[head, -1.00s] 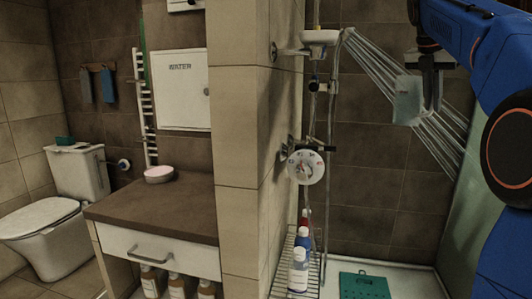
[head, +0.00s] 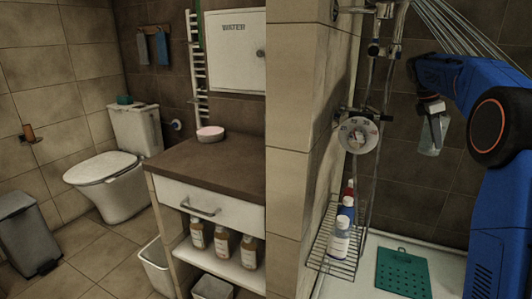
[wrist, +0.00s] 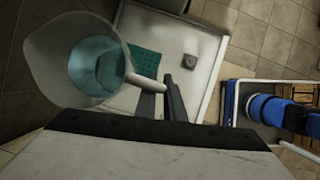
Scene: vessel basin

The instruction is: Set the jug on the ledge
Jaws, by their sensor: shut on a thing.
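My gripper (head: 435,107) is shut on the handle of a translucent jug (head: 430,138), in front of the dark tiled shower wall at the right of the head view. In the wrist view the jug (wrist: 45,50) is at upper left, with blue-green water (wrist: 97,66) inside. Its handle lies at the dark fingers of the gripper (wrist: 160,100). The jug hangs free in the air. I cannot tell for sure which surface is the ledge; a brown-topped counter (head: 200,160) stands left of the tiled partition.
A pink-topped round dish (head: 211,133) stands on the counter. The tiled partition (head: 298,150) separates the counter from the shower. A wire rack (head: 325,255) holds several bottles. A teal mat (head: 403,272) lies on the shower floor. Water streams (head: 465,30) run from upper left to right. Much counter top is clear.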

